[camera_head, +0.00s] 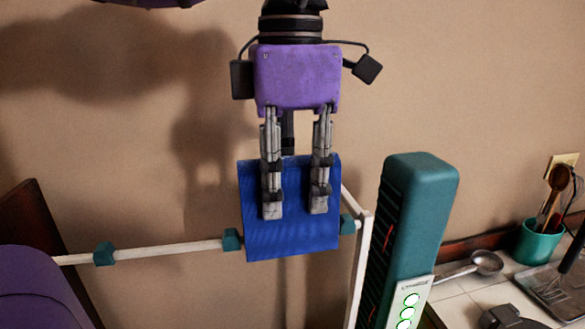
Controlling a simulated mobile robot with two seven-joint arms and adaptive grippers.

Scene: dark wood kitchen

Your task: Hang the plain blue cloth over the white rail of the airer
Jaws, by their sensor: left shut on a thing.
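The plain blue cloth (297,238) hangs as a flat panel in the middle of the view. My left gripper (292,208) points down from the top and is shut on it; its two grey fingers lie over the cloth's front. The white rail (170,251) of the airer runs across from the left and passes behind the cloth, showing again just to its right. The cloth's top edge is above the rail line and its lower edge below it. I cannot tell whether any cloth lies behind the rail. My right gripper is not in view.
Teal clips (104,254) sit on the rail, one beside the cloth's left edge. A white post (360,275) stands right of the cloth, close to a tall teal block (425,205). A counter at right holds a ladle (487,263) and a teal utensil pot (539,243).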

